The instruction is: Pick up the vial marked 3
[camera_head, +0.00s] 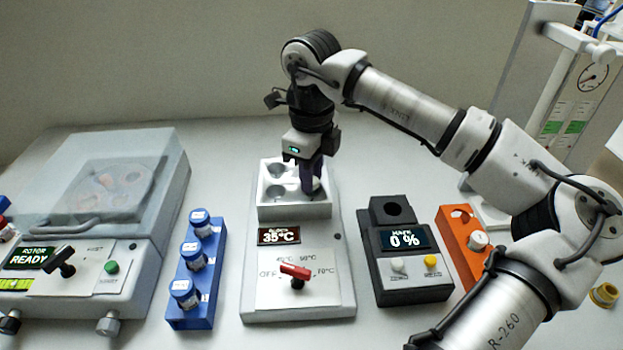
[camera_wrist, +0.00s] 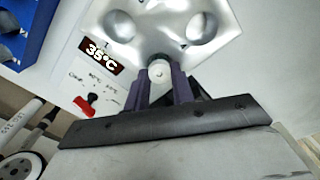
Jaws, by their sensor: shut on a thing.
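My gripper (camera_head: 311,182) is over the right front part of the heater block (camera_head: 295,211), its dark purple fingers pointing down. In the wrist view my gripper (camera_wrist: 160,88) is shut on a white-capped vial (camera_wrist: 159,70), which sits between the fingers at the block's well area. The mark on its cap is too small to read, and its body is hidden. I cannot tell whether it is still seated in a well.
The heater shows 35°C and has a red knob (camera_head: 296,271). A centrifuge (camera_head: 120,200) with a clear lid reads READY at left. A dark device (camera_head: 410,270) reading 0 % and an orange holder (camera_head: 462,245) stand at right. A yellow ring-like part (camera_head: 604,295) lies far right.

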